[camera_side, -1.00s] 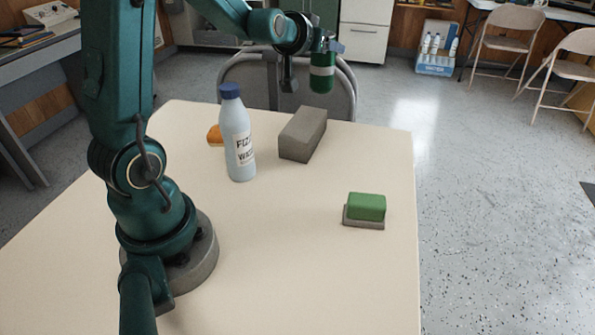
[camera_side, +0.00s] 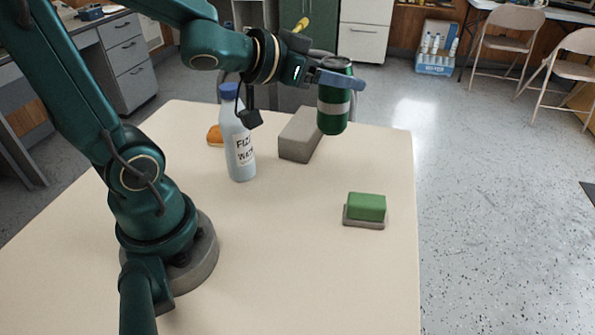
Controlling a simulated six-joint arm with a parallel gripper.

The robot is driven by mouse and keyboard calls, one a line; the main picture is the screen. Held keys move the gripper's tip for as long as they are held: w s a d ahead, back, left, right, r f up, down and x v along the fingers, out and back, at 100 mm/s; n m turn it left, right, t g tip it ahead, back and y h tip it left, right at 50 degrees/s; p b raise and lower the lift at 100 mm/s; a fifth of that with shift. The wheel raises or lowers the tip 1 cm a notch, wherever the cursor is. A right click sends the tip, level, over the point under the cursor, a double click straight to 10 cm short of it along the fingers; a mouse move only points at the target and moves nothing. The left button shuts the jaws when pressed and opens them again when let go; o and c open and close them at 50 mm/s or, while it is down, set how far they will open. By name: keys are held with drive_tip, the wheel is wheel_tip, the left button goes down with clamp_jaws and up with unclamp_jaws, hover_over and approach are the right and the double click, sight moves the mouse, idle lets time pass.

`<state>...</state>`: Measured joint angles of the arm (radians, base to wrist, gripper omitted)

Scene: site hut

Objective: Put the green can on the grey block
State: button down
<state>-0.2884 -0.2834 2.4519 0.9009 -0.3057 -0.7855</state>
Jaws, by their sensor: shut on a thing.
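My gripper (camera_side: 342,82) is shut on the green can (camera_side: 333,118), which has a pale band around its middle. The can is upright and held in the air, in the picture just right of the grey block. The grey block (camera_side: 296,145) lies on the table toward the back, its far right part partly behind the can. I cannot tell from this one view how far the can is from the block in depth.
A bottle (camera_side: 240,150) with a blue cap stands left of the block. An orange thing (camera_side: 214,136) lies behind it. A green and grey sponge-like block (camera_side: 366,207) lies front right. The table (camera_side: 290,260) is clear in front. A chair stands behind the table.

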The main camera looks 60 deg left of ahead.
drive_tip(key=s+a+r+n+g+y, duration=0.1)
drive_tip(key=a+r+n+y, duration=0.15)
drive_tip(key=a, duration=1.05)
drive_tip(key=s+a+r+n+g+y, duration=0.1)
drive_tip(key=a+n+y, duration=0.25)
drive_tip(key=a, duration=0.85)
drive_tip(key=shift+w+d+f, duration=0.95)
drive_tip(key=shift+w+f, duration=0.7)
drive_tip(key=shift+f, duration=0.15)
drive_tip(key=shift+w+d+f, duration=0.9)
drive_tip(key=shift+w+f, duration=0.75)
drive_tip(key=shift+f, duration=0.15)
drive_tip(key=shift+w+d+f, duration=0.95)
drive_tip(key=shift+w+f, duration=0.7)
drive_tip(key=shift+f, duration=0.15)
drive_tip(key=shift+f, duration=0.1)
drive_tip(key=shift+c, duration=0.8)
unclamp_jaws()
